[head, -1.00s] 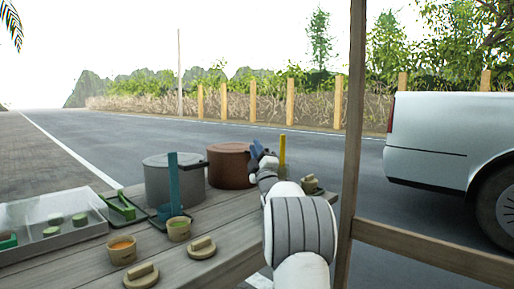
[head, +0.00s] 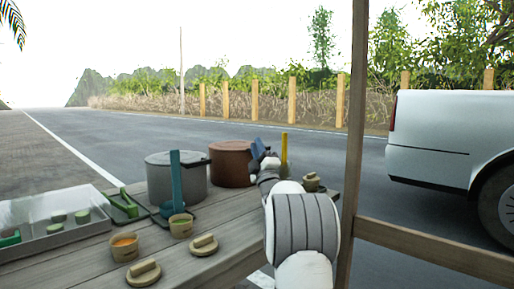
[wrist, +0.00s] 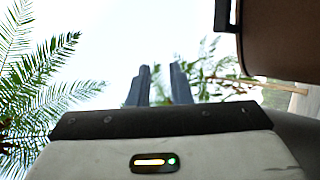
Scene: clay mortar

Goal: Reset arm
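My arm reaches forward over the right end of the wooden table in the head view. My gripper (head: 258,148) is at its far end, pointing up beside the brown pot (head: 230,164). In the wrist view its two dark fingers (wrist: 159,80) stand apart with sky and leaves between them, and nothing is held. The brown pot also shows in the wrist view (wrist: 285,40) at the upper right, close to the gripper. Whether the gripper touches the pot cannot be told.
The table (head: 228,230) holds a grey pot (head: 170,182), small cups (head: 125,247), lids (head: 204,245) and a clear tray (head: 50,240). A yellow upright object (head: 284,150) stands right of the gripper. A wooden post (head: 352,130) rises right of my arm.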

